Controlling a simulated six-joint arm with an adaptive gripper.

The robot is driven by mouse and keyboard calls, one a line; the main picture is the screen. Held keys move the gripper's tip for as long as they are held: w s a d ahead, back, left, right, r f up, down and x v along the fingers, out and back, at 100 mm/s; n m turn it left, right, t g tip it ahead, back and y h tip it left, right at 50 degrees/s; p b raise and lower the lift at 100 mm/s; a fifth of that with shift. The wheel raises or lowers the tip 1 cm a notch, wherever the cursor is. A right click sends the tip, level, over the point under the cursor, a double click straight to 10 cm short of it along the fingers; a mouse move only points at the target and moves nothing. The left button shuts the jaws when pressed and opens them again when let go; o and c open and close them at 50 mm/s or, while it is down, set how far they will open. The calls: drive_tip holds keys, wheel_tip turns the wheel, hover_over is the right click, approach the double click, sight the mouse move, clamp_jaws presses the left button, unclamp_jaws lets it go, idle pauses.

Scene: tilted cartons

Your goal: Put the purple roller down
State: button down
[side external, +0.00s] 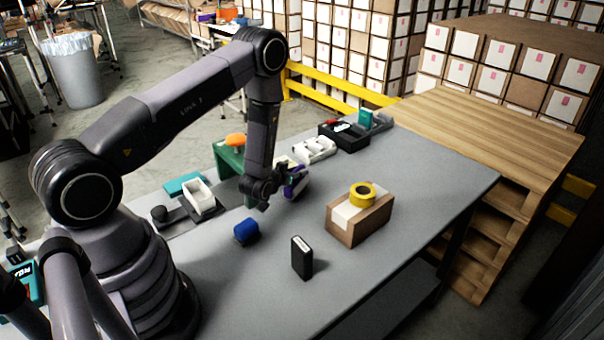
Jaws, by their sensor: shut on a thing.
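My gripper (264,193) is above the middle of the grey table (330,270), at the end of my bent arm. The purple roller (296,182), which also shows white, is at the gripper's right side, and the gripper is shut on it. The fingers are small and dark here, so their exact hold is hard to see. I cannot tell whether the roller touches the table or is a little above it.
A blue object (246,232) and a black upright box (302,257) stand in front. A carton (358,218) with yellow tape (362,194) is to the right. White trays (314,149), a black bin (344,136) and a green stand (231,158) are behind. The front right table is clear.

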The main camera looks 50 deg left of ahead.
drive_tip(key=shift+f, duration=0.25)
drive_tip(key=shift+f, duration=0.15)
drive_tip(key=c, duration=1)
unclamp_jaws()
